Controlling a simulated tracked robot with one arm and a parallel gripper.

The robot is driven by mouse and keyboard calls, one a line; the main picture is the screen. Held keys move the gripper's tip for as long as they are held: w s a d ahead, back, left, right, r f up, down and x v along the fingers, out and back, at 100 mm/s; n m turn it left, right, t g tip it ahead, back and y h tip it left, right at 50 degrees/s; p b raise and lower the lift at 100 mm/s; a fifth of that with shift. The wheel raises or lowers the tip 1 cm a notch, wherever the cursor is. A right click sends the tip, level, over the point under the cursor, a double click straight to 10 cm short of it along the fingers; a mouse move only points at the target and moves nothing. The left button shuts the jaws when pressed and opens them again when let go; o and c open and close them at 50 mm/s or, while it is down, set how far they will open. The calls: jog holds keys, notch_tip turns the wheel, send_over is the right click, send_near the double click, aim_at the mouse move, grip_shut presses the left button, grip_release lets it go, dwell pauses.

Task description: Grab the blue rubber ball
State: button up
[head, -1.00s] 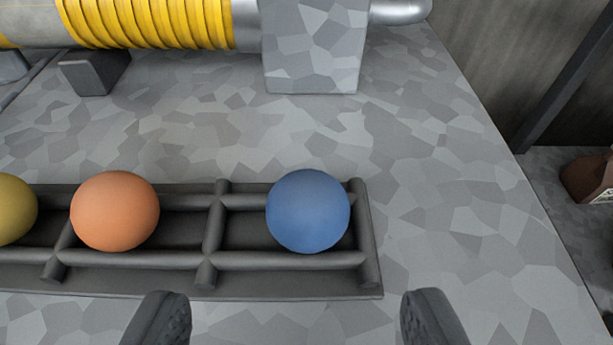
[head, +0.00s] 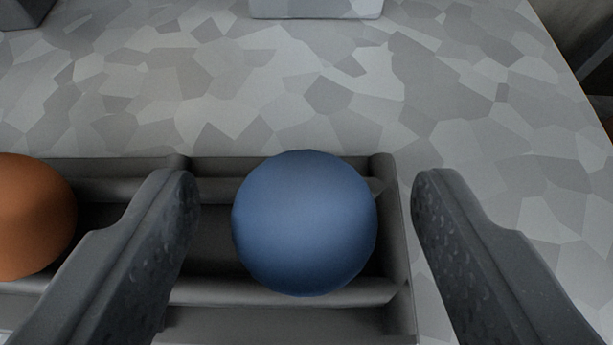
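The blue rubber ball (head: 304,223) sits in the right end compartment of a dark grey rack (head: 215,160). My gripper (head: 305,190) is open, with one dark finger to the left of the ball and the other to its right. There is a gap between the ball and each finger, and neither touches it. The left finger passes over the rack and hides part of it. The right finger is just beyond the rack's right end.
An orange ball (head: 30,215) sits in the rack at the left edge, near my left finger. The grey patterned table surface (head: 290,90) behind the rack is clear. A grey block (head: 316,8) stands at the top. The table's edge runs down the right side.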

jog(key=c, duration=0.9)
jog(key=shift+r, duration=0.1)
